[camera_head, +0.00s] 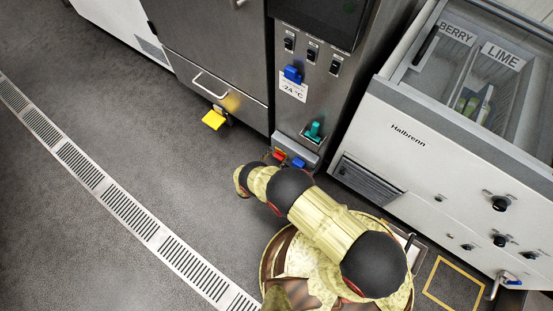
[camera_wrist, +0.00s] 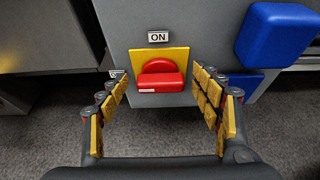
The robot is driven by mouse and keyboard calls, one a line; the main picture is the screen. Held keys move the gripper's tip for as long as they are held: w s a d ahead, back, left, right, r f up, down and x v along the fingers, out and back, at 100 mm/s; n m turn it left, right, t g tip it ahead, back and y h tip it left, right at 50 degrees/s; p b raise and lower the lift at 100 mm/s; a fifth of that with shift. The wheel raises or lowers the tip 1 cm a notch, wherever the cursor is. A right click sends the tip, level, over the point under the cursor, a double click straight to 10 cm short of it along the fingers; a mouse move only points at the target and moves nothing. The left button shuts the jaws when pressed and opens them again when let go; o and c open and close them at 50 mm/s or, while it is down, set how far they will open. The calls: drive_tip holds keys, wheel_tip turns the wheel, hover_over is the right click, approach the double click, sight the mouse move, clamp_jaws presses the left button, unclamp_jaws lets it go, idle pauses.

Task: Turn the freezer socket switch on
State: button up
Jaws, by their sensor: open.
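The red switch (camera_wrist: 160,82) sits on a yellow plate (camera_wrist: 180,58) on a grey housing, with an "ON" label (camera_wrist: 158,37) above it. Its handle lies crosswise, with a small white mark at its lower left. My gripper (camera_wrist: 160,90) is open, its yellow-padded fingers to the left and right of the switch with visible gaps; whether they reach its depth I cannot tell. In the head view the red switch (camera_head: 280,155) is small, low on the steel machine, and my arm hides most of the gripper.
A blue block (camera_wrist: 275,38) stands out right of the switch; blue parts also show beside it in the head view (camera_head: 298,163). A teal handle (camera_head: 314,131) is above.

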drive_tip(key=c, duration=1.1)
drive_tip(key=shift+c, duration=0.3)
